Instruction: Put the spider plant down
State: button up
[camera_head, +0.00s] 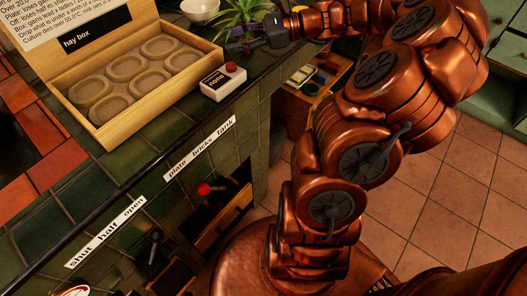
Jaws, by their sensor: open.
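The spider plant (240,12) shows as green strap leaves at the top of the view, above the dark green tiled counter. Its upper part is cut off by the picture edge. My gripper (236,40) is at the end of my copper arm, just in front of the leaves, with its dark fingers pointing left. The fingers are open. The plant's pot is hidden behind the gripper, so I cannot tell whether the gripper touches it.
A wooden hay box (130,75) with several oval hollows stands on the counter. A white box with a red button (231,67) sits beside it. A white bowl (200,10) is behind. Below are a lever with a red knob (204,189) and a shelf of small items (312,80).

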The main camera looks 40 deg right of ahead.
jog(key=s+a+n+g, duration=0.1)
jog(key=a, duration=0.2)
jog(key=s+a+f+n+g, duration=0.1)
jog(key=a+n+g, duration=0.1)
jog(key=a, duration=0.2)
jog(key=s+a+n+g, duration=0.1)
jog(key=a+n, duration=0.1)
jog(key=a, duration=0.2)
jog(key=shift+s+a+f+g+h, duration=0.1)
jog(key=shift+s+f+g+h, duration=0.15)
jog(key=shift+f+g+h, duration=0.05)
jog(key=s+a+f+n+g+h, duration=0.35)
jog(key=s+a+n+g, duration=0.2)
jog(key=s+a, duration=0.35)
jog(key=s+d+f+n+g+h, duration=0.1)
jog(key=s+d+f+n+h, duration=0.1)
jog(key=s+n, duration=0.4)
jog(key=s+d+f+n+h, duration=0.3)
jog(key=s+h, duration=0.4)
jog(key=s, duration=0.4)
jog(key=f+n, duration=0.1)
jog(key=n, duration=0.1)
jog(key=shift+s+f+n+g, duration=0.15)
jog(key=shift+f+n+g, duration=0.2)
jog(key=shift+f, duration=0.05)
